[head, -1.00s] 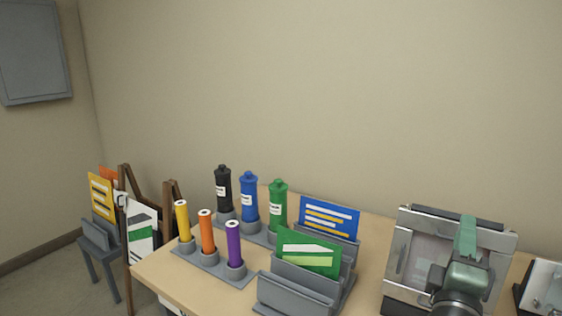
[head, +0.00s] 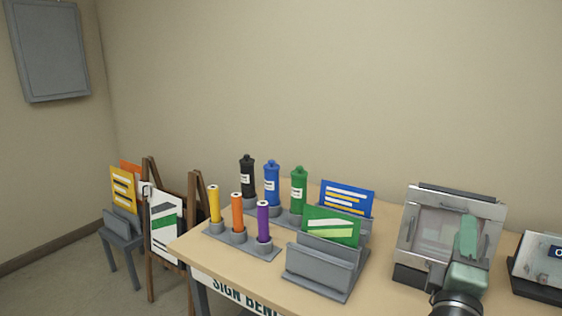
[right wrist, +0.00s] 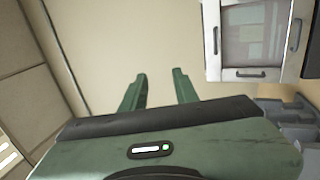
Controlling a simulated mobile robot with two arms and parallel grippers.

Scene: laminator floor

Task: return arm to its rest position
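My right gripper (head: 468,238) is in front of the laminator-like machine (head: 408,232) at the right of the head view and overlaps it. In the right wrist view its two green fingers (right wrist: 160,80) stand apart with only plain wall between them, so it is open and empty. The machine's pale framed panel also shows in the right wrist view (right wrist: 245,73), to the right of the fingers. Whether the gripper touches the machine cannot be told, but the fingers look clear of it. My left gripper is in neither view.
The bench (head: 225,262) carries several rolls and bottles in grey holders and a card rack (head: 315,275) with a green card (head: 331,226) and a blue card (head: 346,196). A boxy unit (head: 540,268) stands at the right edge. An easel (head: 166,225) and small stand (head: 123,240) are left.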

